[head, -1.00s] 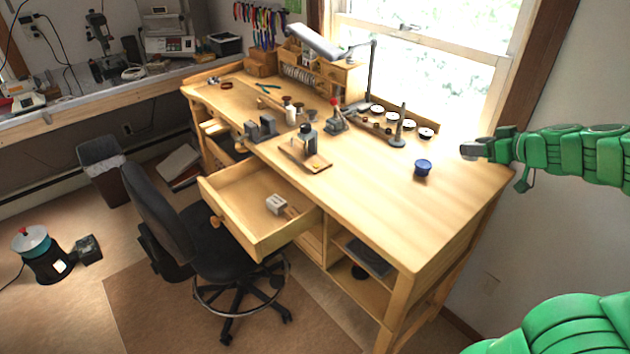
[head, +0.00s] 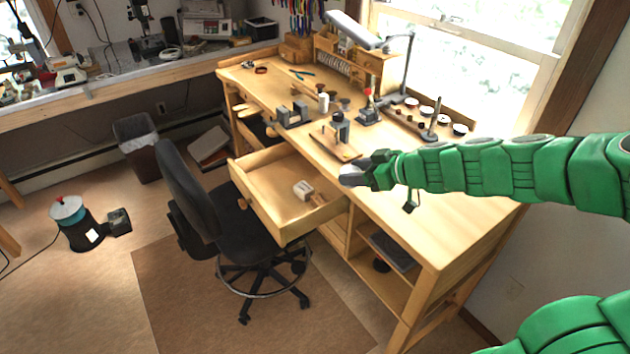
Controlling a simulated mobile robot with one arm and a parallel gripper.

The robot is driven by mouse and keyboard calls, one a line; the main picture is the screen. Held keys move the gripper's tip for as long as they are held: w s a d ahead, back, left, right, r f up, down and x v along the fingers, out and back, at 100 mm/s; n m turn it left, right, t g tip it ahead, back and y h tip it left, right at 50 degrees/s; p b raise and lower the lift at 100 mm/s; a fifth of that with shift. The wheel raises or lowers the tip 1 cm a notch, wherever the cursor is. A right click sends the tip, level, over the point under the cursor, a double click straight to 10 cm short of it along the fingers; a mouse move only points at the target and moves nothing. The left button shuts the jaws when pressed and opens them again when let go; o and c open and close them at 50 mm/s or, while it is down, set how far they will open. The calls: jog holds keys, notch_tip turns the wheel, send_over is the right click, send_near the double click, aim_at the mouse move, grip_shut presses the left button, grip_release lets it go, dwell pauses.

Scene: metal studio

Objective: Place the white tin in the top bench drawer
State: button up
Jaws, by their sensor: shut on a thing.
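The top bench drawer (head: 268,182) is pulled out from the wooden bench, to the left of its front edge. A small pale block with a wooden part (head: 304,190) lies inside it; the rest of its floor looks bare. My gripper (head: 360,174) is shut at the end of my green arm, over the bench's front edge, just right of the drawer. A small pale, rounded thing, seemingly the white tin (head: 351,177), shows at its tip. The fingers largely hide it, so its shape is hard to tell.
A black swivel chair (head: 190,190) stands close to the drawer's left side. On the bench, a small tool on a wooden board (head: 335,143) stands just behind my gripper. A lamp (head: 355,30) and several small round containers (head: 427,110) stand farther back.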

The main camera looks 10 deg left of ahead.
jog(key=s+a+f+n+g, duration=0.2)
jog(key=s+a, duration=0.6)
jog(key=a, duration=0.2)
jog(key=shift+y, duration=0.3)
jog(key=shift+w+a+f, duration=1.05)
jog(key=shift+w+f, duration=0.95)
jog(key=shift+f, duration=0.1)
jog(key=shift+w+a+f, duration=1.1)
jog(key=shift+w+f, duration=0.9)
jog(key=shift+f, duration=0.1)
jog(key=shift+w+a+f, duration=1.05)
jog(key=shift+w+f, duration=0.95)
jog(key=shift+f, duration=0.1)
jog(key=shift+f, duration=0.6)
jog(key=o, duration=1)
jog(key=shift+o, duration=0.2)
